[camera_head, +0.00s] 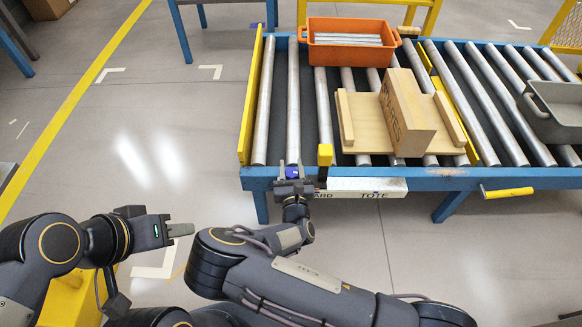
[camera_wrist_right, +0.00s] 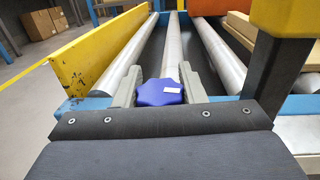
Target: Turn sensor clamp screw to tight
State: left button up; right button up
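The sensor clamp screw is a blue lobed knob (camera_head: 292,172) with a small white mark on its right side, at the front rail of the conveyor. It shows large in the right wrist view (camera_wrist_right: 158,93). My right gripper (camera_head: 291,178) has one grey finger on each side of the knob, and both seem to touch it; its fingers also show in the wrist view (camera_wrist_right: 160,84).
The roller conveyor (camera_head: 293,100) has a yellow side guard (camera_head: 250,100) and a yellow-topped post (camera_head: 325,155) just right of the knob. An orange tote (camera_head: 350,52), a pallet with a cardboard box (camera_head: 405,110) and a grey bin (camera_head: 555,108) stand on it. Floor at left is clear.

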jog(key=c, duration=0.4)
